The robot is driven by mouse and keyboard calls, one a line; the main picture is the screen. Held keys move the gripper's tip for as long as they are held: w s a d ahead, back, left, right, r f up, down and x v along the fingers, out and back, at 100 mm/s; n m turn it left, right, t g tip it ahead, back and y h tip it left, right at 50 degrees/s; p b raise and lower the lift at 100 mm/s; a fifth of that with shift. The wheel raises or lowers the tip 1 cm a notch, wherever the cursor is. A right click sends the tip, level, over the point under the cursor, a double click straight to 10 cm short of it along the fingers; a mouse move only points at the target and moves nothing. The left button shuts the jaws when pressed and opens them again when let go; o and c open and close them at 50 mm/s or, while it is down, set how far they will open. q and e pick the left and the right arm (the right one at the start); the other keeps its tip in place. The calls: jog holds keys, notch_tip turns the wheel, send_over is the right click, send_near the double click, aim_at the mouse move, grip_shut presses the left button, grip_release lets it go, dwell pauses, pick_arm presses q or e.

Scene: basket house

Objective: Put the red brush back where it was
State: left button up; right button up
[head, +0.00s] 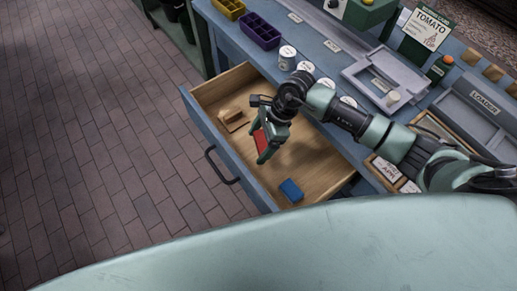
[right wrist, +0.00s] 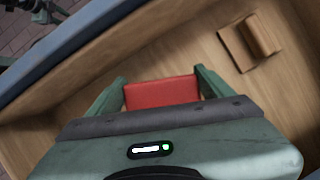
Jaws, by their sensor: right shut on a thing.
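The red brush (right wrist: 162,92) shows as a red block between the two fingers of my right gripper (right wrist: 160,90) in the right wrist view. In the head view the red brush (head: 261,141) is partly hidden by my right gripper (head: 262,145), which is shut on it over the open drawer. The wooden drawer (head: 285,160) is pulled out of the blue bench. Whether the brush touches the drawer floor I cannot tell. My left gripper is not in view.
In the drawer, a wooden block on a thin plate (head: 232,118) lies toward the back left and a blue block (head: 291,190) near the front. Bare drawer floor lies between them. Labelled cans (head: 287,57) and trays stand on the bench.

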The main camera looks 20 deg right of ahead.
aim_at(259, 151)
notch_tip(259, 151, down, 5)
jog(key=shift+f, duration=0.1)
dwell(0.4)
jog(key=shift+f, duration=0.15)
jog(key=o, duration=1.4)
